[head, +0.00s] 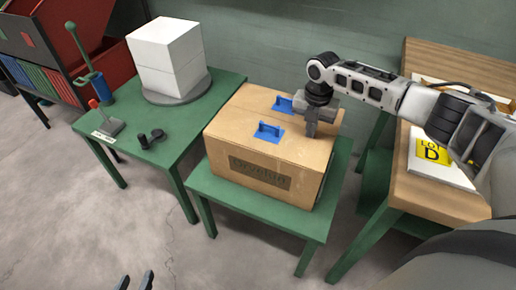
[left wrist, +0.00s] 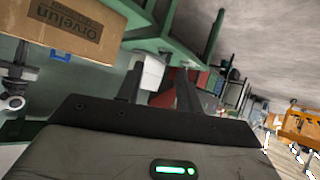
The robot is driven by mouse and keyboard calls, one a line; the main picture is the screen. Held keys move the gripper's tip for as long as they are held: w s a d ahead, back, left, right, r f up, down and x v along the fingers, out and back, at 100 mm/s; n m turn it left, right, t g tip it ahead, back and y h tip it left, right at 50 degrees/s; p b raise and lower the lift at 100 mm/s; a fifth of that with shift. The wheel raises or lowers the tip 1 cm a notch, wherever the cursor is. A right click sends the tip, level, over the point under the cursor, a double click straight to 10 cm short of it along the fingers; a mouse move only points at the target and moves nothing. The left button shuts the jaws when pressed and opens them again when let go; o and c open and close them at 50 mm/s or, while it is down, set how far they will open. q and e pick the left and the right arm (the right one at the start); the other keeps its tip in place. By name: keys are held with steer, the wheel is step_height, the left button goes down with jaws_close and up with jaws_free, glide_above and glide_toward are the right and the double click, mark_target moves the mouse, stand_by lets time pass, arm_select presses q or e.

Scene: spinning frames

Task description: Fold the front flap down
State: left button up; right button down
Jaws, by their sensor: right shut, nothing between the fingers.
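A brown cardboard box (head: 268,150) with printed lettering on its front stands on a small green table. Its top looks flat, with two blue handle-like pieces, one nearer (head: 268,131) and one farther (head: 282,104). The front panel also shows in the left wrist view (left wrist: 70,35). My right gripper (head: 311,131) is shut and empty, pointing down at the right part of the box top; I cannot tell if it touches. My left gripper (head: 135,281) is at the bottom edge of the head view, away from the box; its fingers (left wrist: 158,88) are apart and empty.
The box's green table (head: 260,208) has a narrow bare front strip. A wooden bench (head: 425,195) with a yellow-labelled board (head: 437,160) stands at the right.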

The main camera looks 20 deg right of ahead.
stand_by(0.4)
